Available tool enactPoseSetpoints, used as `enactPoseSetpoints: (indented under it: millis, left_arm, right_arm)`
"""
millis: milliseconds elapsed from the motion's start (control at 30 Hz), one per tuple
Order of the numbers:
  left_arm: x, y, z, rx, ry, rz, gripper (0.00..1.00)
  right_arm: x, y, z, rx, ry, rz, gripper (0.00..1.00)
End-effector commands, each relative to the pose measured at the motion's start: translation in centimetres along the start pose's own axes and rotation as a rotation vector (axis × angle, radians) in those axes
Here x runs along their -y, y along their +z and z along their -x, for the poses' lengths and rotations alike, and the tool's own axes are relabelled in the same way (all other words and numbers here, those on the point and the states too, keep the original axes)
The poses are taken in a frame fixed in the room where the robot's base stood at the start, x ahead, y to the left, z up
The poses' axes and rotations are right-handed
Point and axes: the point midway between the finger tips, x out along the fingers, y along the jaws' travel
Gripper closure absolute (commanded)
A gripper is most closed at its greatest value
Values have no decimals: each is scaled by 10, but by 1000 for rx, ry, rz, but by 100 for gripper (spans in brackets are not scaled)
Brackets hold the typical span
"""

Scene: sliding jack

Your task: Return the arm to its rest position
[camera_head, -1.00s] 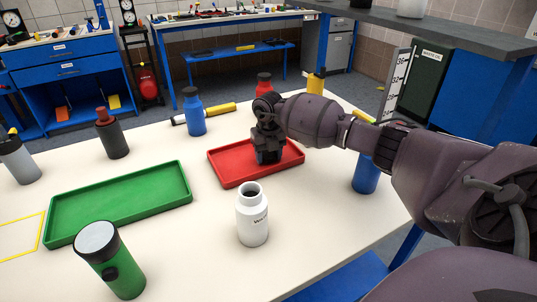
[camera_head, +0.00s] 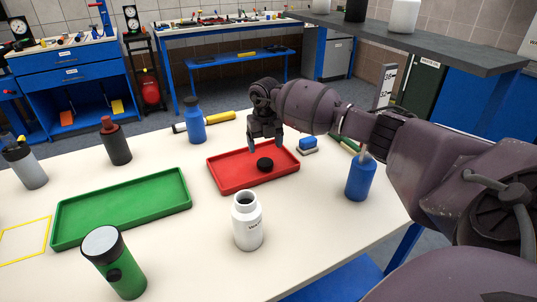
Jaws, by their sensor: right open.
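My right arm reaches in from the right. My right gripper (camera_head: 265,144) hangs over the back part of the red tray (camera_head: 222,180), pointing down, with its fingers apart and nothing between them. A round black cap (camera_head: 264,164) lies in the red tray, just below and in front of the fingers and apart from them. An open white bottle (camera_head: 247,222) stands upright in front of the red tray, its mouth uncovered. My left gripper does not show.
A green tray (camera_head: 122,238) lies to the left. A green cylinder (camera_head: 115,262), a dark bottle (camera_head: 116,142), a grey bottle (camera_head: 25,165) and blue bottles (camera_head: 195,122) (camera_head: 360,178) stand about. A blue brush-like block (camera_head: 308,145) lies right of the red tray. The front right tabletop is clear.

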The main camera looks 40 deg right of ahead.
Motion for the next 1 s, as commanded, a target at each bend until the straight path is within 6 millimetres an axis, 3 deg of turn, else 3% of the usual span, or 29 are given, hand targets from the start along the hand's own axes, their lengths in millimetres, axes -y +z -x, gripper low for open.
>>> enactPoseSetpoints:
  millis: [33, 200, 667, 767, 1000]
  left_arm:
    - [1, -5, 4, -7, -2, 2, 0]
    - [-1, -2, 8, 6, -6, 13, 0]
    - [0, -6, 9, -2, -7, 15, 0]
    - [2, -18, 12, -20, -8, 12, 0]
    - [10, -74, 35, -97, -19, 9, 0]
  right_arm:
    - [0, 0, 17, 8, 2, 0, 21]
    - [0, 0, 38, 4, 1, 0, 21]
    - [0, 0, 51, 0, 1, 0, 21]
    - [0, 0, 73, 20, 9, 0, 21]
    - [1, -3, 178, 109, 44, 0, 21]
